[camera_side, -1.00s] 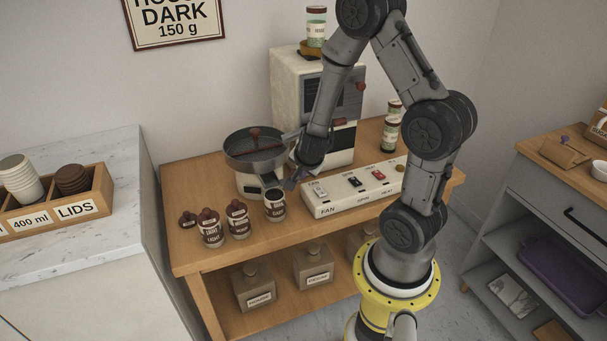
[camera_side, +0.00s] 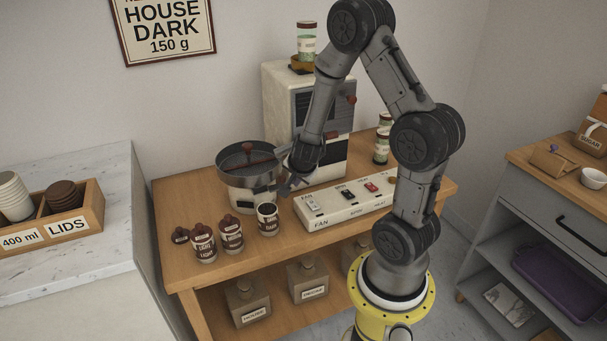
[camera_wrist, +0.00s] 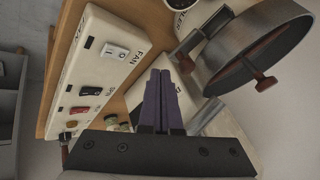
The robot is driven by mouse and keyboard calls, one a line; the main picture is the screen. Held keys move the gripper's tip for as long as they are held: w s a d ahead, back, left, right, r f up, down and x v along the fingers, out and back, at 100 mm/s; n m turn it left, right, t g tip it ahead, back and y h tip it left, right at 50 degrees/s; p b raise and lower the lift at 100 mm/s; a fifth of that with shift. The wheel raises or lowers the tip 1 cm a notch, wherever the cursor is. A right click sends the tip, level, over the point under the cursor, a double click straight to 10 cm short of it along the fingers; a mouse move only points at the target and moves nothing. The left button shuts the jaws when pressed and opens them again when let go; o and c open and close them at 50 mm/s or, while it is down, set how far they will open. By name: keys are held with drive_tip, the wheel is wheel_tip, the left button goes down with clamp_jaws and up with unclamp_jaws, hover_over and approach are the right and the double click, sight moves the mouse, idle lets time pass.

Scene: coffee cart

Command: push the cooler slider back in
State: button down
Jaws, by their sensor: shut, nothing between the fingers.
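The cooler is a round dark metal pan with a pale base (camera_side: 236,180), left of the roaster; its rim also shows at the upper right of the wrist view (camera_wrist: 222,77). A flat grey metal slider piece with a small brown knob (camera_wrist: 186,63) shows beside the pan in the wrist view. In the side view it is hard to make out behind my gripper. My gripper (camera_side: 285,188) is at the pan's right side, pointing down-left. Its purple fingers (camera_wrist: 161,88) are shut and empty. Their tips appear close to the knob; I cannot tell whether they touch.
The switch panel (camera_side: 340,208) lies to the right. The roaster (camera_side: 285,105) stands behind.

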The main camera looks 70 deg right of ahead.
drive_tip(key=s+v, duration=0.1)
drive_tip(key=v, duration=0.9)
drive_tip(key=shift+s+a, duration=0.25)
drive_tip(key=shift+a, duration=0.05)
idle(0.4)
drive_tip(key=w+a+r+n+t+y, duration=0.3)
drive_tip(key=a+r+n+t, duration=0.15)
drive_tip(key=a+r, duration=0.35)
drive_tip(key=w+a+r+n+t+y, duration=0.2)
drive_tip(key=w+a+r+n+t, duration=0.1)
drive_tip(key=a+r+n, duration=0.4)
drive_tip(key=s+a+r+n+g+y, duration=0.2)
drive_tip(key=s+a+n+y, duration=0.1)
drive_tip(key=s+a+n, duration=0.35)
drive_tip(key=s+d+f+n+g+h, duration=0.2)
drive_tip(key=s+d+f+g, duration=0.1)
drive_tip(key=s, duration=0.5)
drive_tip(key=shift+d+f+g, duration=0.25)
drive_tip(key=shift+f+g, duration=0.2)
drive_tip(key=shift+f, duration=0.3)
